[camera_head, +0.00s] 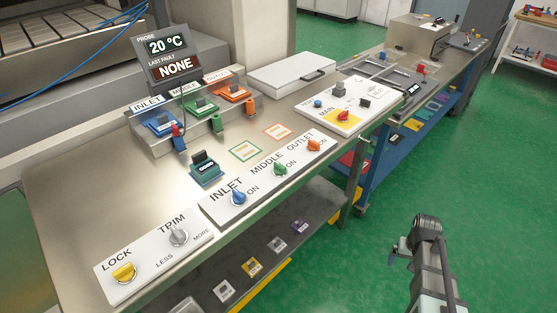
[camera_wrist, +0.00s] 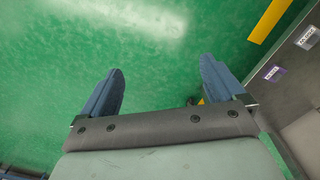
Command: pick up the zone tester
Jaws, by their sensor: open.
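No object is labelled zone tester, so I cannot tell for sure which it is. A dark teal block with a black grip and small display (camera_head: 206,168) stands upright on the steel bench (camera_head: 95,190), in front of the rack (camera_head: 190,105). A red-topped probe (camera_head: 177,130) is at the rack's left front. In the wrist view my gripper (camera_wrist: 161,68) is open and empty, its blue fingers wide apart above the green floor. In the head view my arm is at the lower right, clear of the bench and far from the teal block.
The rack holds blue, green and orange modules below a display (camera_head: 168,58). Switch panels (camera_head: 150,262) line the bench front. A closed pale case (camera_head: 291,74) lies behind. Several small cards lie on the lower shelf (camera_head: 310,215). Green floor (camera_head: 500,200) is free at right.

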